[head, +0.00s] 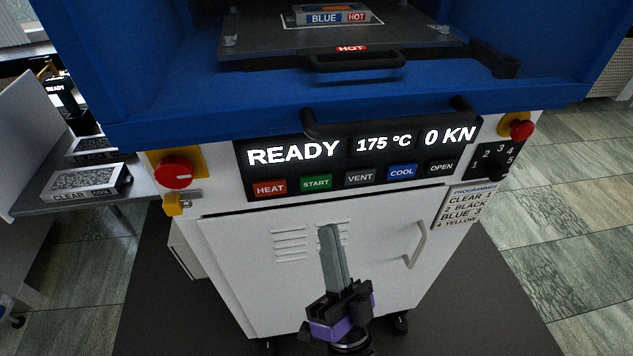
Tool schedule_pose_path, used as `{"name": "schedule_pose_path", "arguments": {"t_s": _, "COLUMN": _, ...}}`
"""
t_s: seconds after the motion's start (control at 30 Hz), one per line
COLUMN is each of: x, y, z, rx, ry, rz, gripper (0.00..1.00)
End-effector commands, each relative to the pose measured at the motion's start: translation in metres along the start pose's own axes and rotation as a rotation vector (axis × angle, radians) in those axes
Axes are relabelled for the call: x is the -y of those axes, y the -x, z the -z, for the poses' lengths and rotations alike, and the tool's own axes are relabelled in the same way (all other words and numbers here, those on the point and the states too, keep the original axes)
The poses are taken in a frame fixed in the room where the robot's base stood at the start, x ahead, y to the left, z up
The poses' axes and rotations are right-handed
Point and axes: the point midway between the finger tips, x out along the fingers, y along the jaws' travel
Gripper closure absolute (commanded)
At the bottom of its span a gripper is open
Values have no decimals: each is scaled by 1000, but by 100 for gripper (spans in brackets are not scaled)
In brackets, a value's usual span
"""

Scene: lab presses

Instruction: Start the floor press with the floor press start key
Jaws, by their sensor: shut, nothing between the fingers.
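The floor press (215,235) stands in front of me, with a blue upper frame and a white lower cabinet. Its dark panel display (352,150) reads READY, 175 °C and 0 KN. The green START key (316,182) sits in the key row below, between the red HEAT key (270,188) and the dark VENT key (360,177). My gripper (328,230) is shut and empty. It points up in the picture, in front of the cabinet's vent slots, below the START key and apart from it.
Red mushroom buttons flank the panel at left (174,173) and right (521,130). Dark handles (385,121) stick out above the display. A mould marked BLUE, HOT (330,15) lies on the platen inside. A side table (100,205) at left holds a CLEAR, COOL mould (85,184).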

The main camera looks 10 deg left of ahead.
Motion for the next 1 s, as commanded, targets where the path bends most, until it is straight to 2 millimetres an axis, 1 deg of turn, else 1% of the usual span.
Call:
{"name": "schedule_pose_path", "arguments": {"t_s": 0.3, "x": -22, "y": -29, "z": -23, "rx": -1, "ry": 0, "rz": 1, "gripper": 100}}
{"name": "schedule_pose_path", "arguments": {"t_s": 0.5, "x": -33, "y": -42, "z": -34, "rx": -1, "ry": 0, "rz": 0, "gripper": 100}}
{"name": "schedule_pose_path", "arguments": {"t_s": 0.7, "x": -37, "y": -50, "z": -38, "rx": 1, "ry": -1, "rz": -1, "gripper": 100}}
{"name": "schedule_pose_path", "arguments": {"t_s": 1.0, "x": -38, "y": -51, "z": -38, "rx": 2, "ry": 0, "rz": -1, "gripper": 100}}
